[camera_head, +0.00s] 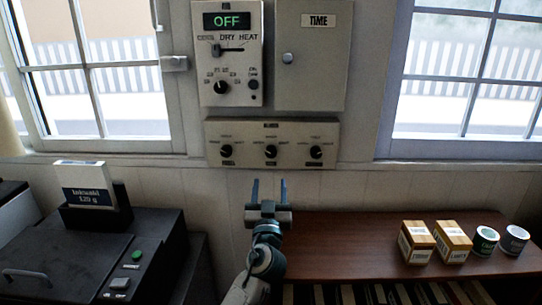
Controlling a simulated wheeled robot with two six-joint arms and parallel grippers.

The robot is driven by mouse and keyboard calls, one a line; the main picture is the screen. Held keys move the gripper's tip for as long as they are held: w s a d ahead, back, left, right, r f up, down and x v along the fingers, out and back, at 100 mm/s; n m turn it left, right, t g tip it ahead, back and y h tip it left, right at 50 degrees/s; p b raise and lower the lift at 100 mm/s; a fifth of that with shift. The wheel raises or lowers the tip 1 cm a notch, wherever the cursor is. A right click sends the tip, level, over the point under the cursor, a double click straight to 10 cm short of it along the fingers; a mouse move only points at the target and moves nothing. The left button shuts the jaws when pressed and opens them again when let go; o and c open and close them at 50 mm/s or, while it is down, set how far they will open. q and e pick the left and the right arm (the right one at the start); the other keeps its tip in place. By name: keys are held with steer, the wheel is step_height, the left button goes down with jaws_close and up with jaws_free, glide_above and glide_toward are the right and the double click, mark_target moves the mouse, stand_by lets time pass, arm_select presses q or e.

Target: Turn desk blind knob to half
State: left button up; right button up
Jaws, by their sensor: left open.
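A beige panel (213,158) on the wall carries three black knobs in a row: a left knob (226,151), a middle knob (270,151) and a right knob (316,152). The small labels above and around them are too blurred to read, so I cannot tell which is the desk blind knob or where each pointer stands. My left gripper (269,186) is open and empty, its two blue fingers pointing up just below the panel in the picture, roughly under the middle knob. It does not appear to touch any knob. My right gripper is not in view.
Above the panel are a control box (233,75) reading OFF and a closed TIME box (314,80). A brown shelf (340,240) holds two cartons (416,243) (452,242) and two cans (485,241) (514,240) at right. A dark machine (70,255) stands left.

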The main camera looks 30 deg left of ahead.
mark_target(271, 155)
arm_select(q)
steer(key=p+x, duration=0.1)
steer(key=x, duration=0.1)
steer(key=p+x, duration=0.1)
steer(key=x, duration=0.1)
steer(key=p+x, duration=0.1)
steer(key=x, duration=0.2)
steer(key=shift+r, duration=0.4)
steer(key=shift+p+x, duration=0.7)
steer(key=shift+x, duration=0.45)
steer(key=shift+w, duration=0.1)
steer(key=shift+a+f, duration=0.1)
steer(key=shift+c, duration=0.2)
steer(key=c, duration=0.7)
steer(key=shift+c, duration=1.2)
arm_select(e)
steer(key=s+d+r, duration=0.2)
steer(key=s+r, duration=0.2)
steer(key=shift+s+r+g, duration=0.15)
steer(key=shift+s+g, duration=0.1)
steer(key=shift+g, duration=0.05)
